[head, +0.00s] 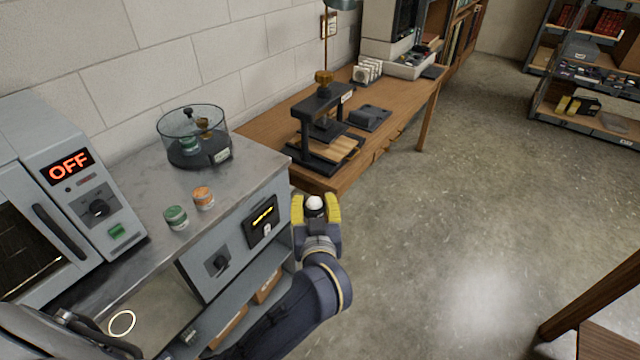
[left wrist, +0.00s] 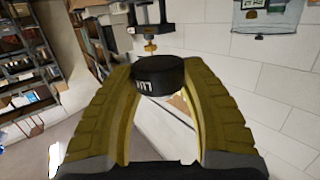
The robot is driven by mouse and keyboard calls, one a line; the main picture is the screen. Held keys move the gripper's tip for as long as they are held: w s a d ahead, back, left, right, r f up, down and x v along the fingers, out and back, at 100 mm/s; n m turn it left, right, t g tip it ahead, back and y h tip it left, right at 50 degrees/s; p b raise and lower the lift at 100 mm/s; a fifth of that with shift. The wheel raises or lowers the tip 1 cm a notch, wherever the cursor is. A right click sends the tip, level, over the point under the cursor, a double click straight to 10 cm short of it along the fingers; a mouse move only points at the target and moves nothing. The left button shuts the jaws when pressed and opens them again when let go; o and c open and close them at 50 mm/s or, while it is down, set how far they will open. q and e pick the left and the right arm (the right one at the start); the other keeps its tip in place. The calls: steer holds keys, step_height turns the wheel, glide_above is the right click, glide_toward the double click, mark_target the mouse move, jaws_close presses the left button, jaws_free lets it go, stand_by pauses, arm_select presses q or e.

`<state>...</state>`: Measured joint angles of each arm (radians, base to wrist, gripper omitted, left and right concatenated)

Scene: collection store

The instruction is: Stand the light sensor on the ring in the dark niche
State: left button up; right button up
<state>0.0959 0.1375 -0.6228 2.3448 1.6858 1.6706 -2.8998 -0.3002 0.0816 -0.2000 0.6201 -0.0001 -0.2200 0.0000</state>
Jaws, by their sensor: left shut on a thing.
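My left gripper (head: 317,208) is shut on the light sensor (head: 315,203), a small dark round body with a white dome on top, seen in the head view. In the left wrist view the sensor (left wrist: 158,75) is a black disc with a white label, between the yellow fingertips. It is held in the air in front of the cabinet, clear of any surface. A pale ring (head: 122,322) lies low at the lower left, under the counter, on a light surface that seems to be the niche floor. My arm partly covers that area. My right gripper is not in view.
The counter (head: 150,185) holds a green jar (head: 176,217), an orange jar (head: 203,198), a glass vessel (head: 192,135) and an oven (head: 70,200). Open floor lies right.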

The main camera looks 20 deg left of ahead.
arm_select(q)
steer(key=d+r+m+t+h, duration=0.1)
steer(key=d+r+m+h, duration=0.7)
steer(key=d, duration=0.4)
steer(key=w+d+f+m+g+h, duration=0.2)
steer(key=w+d+f+m+h, duration=0.1)
steer(key=w+d+f+h, duration=0.1)
steer(key=shift+w+f+g+h, duration=0.3)
steer(key=shift+w+f+h, duration=0.15)
steer(key=shift+f+h, duration=1.1)
steer(key=shift+r, duration=0.15)
